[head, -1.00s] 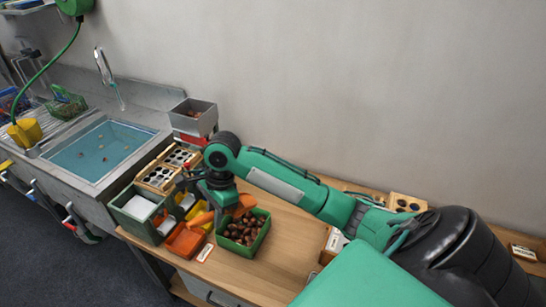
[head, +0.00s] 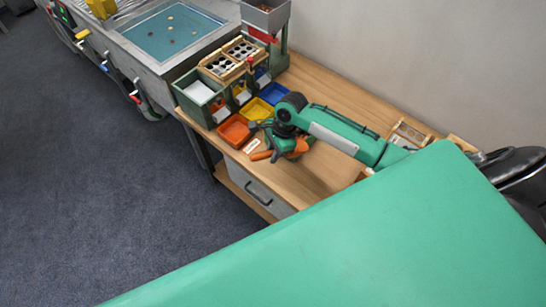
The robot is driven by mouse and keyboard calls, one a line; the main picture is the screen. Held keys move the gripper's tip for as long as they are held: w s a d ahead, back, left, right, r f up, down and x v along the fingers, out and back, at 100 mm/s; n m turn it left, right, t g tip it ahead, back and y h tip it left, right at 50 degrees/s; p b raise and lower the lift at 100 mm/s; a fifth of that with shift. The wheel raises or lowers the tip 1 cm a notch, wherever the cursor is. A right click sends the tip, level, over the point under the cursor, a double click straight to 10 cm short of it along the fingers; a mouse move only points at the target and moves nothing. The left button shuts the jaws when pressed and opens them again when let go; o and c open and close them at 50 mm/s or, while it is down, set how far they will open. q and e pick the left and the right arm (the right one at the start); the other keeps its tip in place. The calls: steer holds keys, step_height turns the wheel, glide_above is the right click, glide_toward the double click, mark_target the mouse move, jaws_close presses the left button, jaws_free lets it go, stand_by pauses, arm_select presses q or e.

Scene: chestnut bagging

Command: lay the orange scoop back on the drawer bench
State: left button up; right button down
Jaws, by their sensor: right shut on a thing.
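My right gripper (head: 271,147) is low over the front of the wooden drawer bench (head: 317,172), to the right of the orange tray. It is shut on the orange scoop (head: 262,155). Orange parts of the scoop show on both sides of the gripper, which hides its middle. I cannot tell whether the scoop touches the bench top. My left gripper is not in view.
An orange tray (head: 235,131), a yellow tray (head: 258,109) and a blue tray (head: 274,93) stand left of and behind the gripper. A small white label (head: 252,146) lies close by. Bare bench lies right of the gripper.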

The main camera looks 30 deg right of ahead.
steer(key=shift+f, duration=1.95)
steer(key=shift+p, duration=0.3)
steer(key=shift+f, duration=0.2)
steer(key=c, duration=1.3)
jaws_free()
